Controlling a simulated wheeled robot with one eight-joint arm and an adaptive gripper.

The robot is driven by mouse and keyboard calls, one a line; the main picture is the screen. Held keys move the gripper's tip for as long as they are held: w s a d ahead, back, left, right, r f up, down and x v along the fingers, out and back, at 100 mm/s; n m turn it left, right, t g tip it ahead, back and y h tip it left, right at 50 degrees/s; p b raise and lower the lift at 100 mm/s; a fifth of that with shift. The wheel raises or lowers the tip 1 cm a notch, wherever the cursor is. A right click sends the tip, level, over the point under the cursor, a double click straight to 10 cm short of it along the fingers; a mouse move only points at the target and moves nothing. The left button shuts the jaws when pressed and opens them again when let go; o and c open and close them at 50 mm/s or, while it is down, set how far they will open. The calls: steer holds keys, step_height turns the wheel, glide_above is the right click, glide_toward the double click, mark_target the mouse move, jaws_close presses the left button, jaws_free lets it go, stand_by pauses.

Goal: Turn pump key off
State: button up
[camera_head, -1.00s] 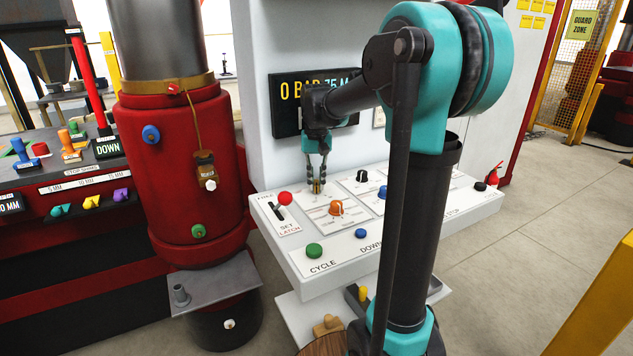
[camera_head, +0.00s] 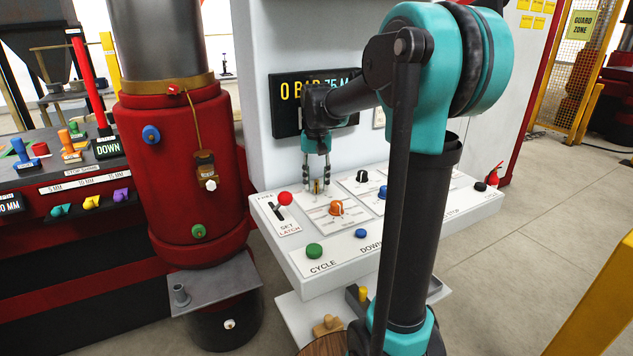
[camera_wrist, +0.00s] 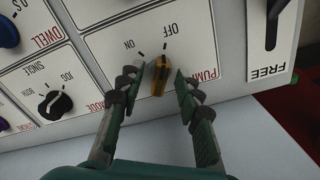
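In the head view my gripper (camera_head: 316,182) points down at the panel, and the key (camera_head: 316,187) shows small between the fingertips.
The latch lever (camera_head: 280,209) and its red knob (camera_head: 285,198) are left of the key. An orange knob (camera_head: 336,208) is in front of it. The black MODE knob (camera_wrist: 55,104) is nearby. A display (camera_head: 290,92) reading 0 BAR stands behind my gripper.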

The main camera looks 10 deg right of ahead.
mark_target(317, 183)
step_height(317, 183, up, 12)
stand_by(0.6)
steer(key=shift+s, duration=0.15)
